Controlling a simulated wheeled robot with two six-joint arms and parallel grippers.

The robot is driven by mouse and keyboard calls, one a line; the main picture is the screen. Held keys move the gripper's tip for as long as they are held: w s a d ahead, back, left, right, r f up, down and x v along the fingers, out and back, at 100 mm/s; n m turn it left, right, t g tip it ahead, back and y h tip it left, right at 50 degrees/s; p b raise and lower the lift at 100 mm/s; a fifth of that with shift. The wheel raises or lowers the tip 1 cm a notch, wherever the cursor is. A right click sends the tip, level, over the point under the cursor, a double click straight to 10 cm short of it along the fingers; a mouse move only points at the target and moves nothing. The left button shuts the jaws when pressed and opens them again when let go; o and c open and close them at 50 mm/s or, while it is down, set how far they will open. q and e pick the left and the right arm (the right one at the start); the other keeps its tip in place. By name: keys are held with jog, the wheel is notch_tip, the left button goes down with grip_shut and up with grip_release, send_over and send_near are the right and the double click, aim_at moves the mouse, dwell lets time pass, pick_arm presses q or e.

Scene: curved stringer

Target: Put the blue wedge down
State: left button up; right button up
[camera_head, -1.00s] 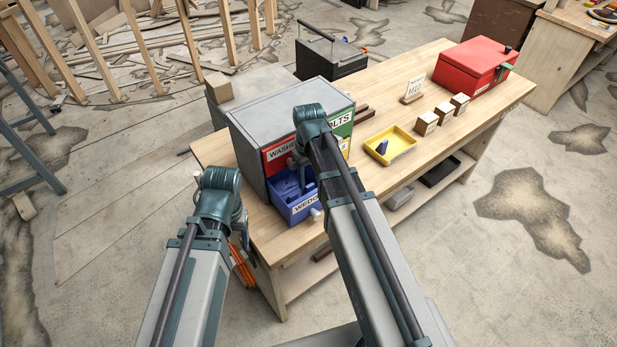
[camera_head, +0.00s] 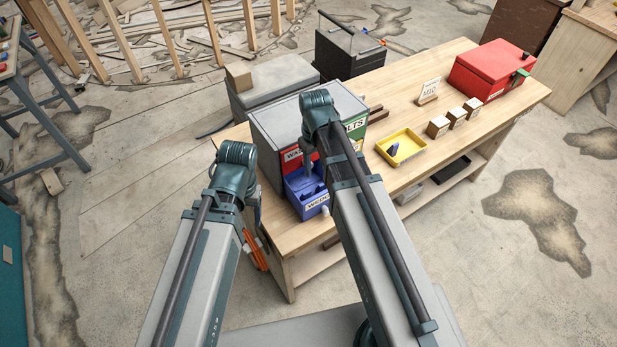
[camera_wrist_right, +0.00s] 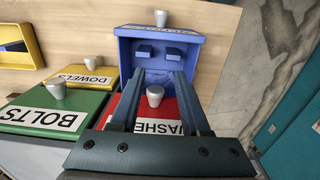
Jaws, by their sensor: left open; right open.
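A blue wedge (camera_head: 393,149) stands in the yellow tray (camera_head: 420,147) on the workbench. The blue wedges drawer (camera_head: 317,207) is pulled out from the grey cabinet (camera_head: 290,112). In the right wrist view, this drawer (camera_wrist_right: 194,82) holds blue blocks. My right gripper (camera_head: 308,160) is over the drawer area. In the wrist view its two fingers (camera_wrist_right: 157,80) stand apart with nothing held, and the red washers front's knob shows between them. My left gripper (camera_head: 254,206) is left of the drawer, beside the bench's end; its fingertips are mostly hidden.
The cabinet also has a green bolts front (camera_wrist_right: 50,113) and a yellow dowels front (camera_wrist_right: 88,75), with knobs. Farther along the workbench (camera_head: 375,190) are several small labelled blocks, a sign and a red box (camera_head: 492,68). Orange clamps (camera_head: 256,250) hang at the near end.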

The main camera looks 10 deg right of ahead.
jog(key=s+a+h, duration=0.1)
jog(key=s+a, duration=0.8)
jog(key=s, duration=0.3)
jog(key=shift+s, duration=0.25)
pick_arm(q)
jog(key=shift+f, duration=0.1)
pick_arm(e)
jog(key=shift+a, duration=0.1)
pick_arm(q)
notch_tip(320, 180, down, 6)
jog(key=b, duration=0.6)
pick_arm(e)
notch_tip(320, 180, down, 6)
jog(key=shift+r, duration=0.1)
